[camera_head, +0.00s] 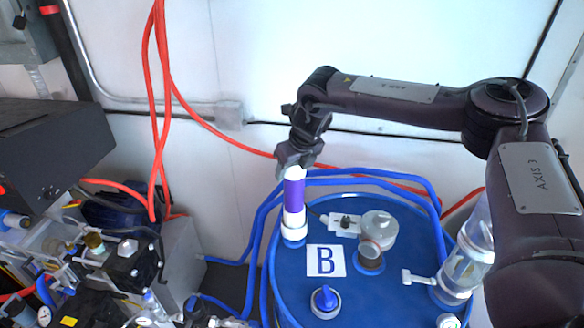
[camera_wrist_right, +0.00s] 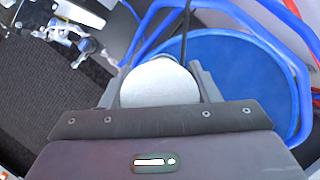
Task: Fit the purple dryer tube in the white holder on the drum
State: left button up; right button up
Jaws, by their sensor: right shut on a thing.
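The purple dryer tube (camera_head: 294,195), with white ends, stands about upright at the back left of the blue drum (camera_head: 385,297). My right gripper (camera_head: 295,158) is shut on its upper white end from above. In the right wrist view the tube's round white top (camera_wrist_right: 158,84) sits between the two fingers. The white holder (camera_head: 293,236) is on the drum directly below the tube. The tube's lower end meets the holder in the head view; I cannot tell how deep it sits. My left gripper is not in view.
Blue hoses (camera_head: 375,173) loop behind the drum. Dark equipment (camera_head: 50,150) stands at the left.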

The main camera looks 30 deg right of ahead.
jog(key=shift+f, duration=0.4)
jog(key=o, duration=1.2)
jog(key=shift+o, duration=0.9)
jog(key=shift+v, duration=1.15)
jog(key=v, duration=0.8)
jog(key=shift+s+r, duration=0.2)
jog(key=shift+r, duration=0.1)
jog(key=shift+f, duration=0.1)
